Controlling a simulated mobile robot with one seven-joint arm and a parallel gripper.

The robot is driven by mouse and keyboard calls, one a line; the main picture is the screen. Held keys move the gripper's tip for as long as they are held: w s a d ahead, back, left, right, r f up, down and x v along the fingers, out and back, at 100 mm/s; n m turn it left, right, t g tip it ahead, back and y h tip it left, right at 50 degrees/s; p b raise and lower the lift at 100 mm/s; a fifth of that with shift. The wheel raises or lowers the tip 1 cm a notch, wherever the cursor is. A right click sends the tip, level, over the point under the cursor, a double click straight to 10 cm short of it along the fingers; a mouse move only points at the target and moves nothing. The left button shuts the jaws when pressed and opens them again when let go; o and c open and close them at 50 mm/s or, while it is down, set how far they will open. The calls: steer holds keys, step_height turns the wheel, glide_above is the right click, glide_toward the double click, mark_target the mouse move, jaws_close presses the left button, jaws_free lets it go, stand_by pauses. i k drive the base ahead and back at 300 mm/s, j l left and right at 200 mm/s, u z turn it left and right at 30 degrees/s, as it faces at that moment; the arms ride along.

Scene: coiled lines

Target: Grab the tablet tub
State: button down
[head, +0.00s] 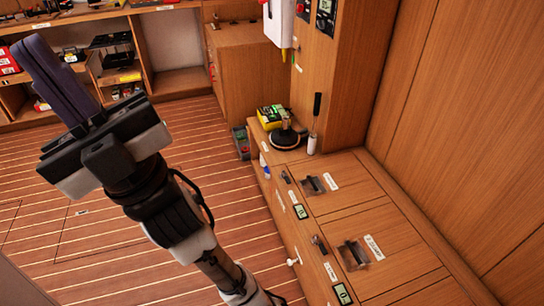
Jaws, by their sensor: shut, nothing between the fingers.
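My gripper (36,50) is in the upper left of the head view, raised over the striped floor. Its two dark fingers lie together with nothing between them. I cannot clearly make out the tablet tub. A small white and blue item (264,164) at the left edge of the wooden counter may be it, but it is too small to tell. My gripper is well to the left of that item and apart from it.
The wooden counter (330,215) has hatches with dark recessed pulls. At its far end stand a black round-based object (285,137), a yellow-green box (271,117) and an upright black-handled tool (315,118). Cluttered shelves (110,88) line the back left. The striped floor (215,155) is mostly clear.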

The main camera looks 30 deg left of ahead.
mark_target(267, 175)
steer(key=u, duration=0.8)
steer(key=i+j+z, duration=0.1)
steer(key=i+j, duration=0.25)
steer(key=j, duration=0.25)
steer(key=i+j+z, duration=0.15)
steer(key=j, duration=0.2)
steer(key=i+j, duration=0.2)
steer(key=i+j+z, duration=0.15)
steer(key=j, duration=0.3)
steer(key=i+j, duration=0.1)
steer(key=j, duration=0.25)
steer(key=i+j+z, duration=0.15)
steer(key=j, duration=0.2)
steer(key=i+j, duration=0.15)
steer(key=j, duration=0.2)
steer(key=z, duration=0.05)
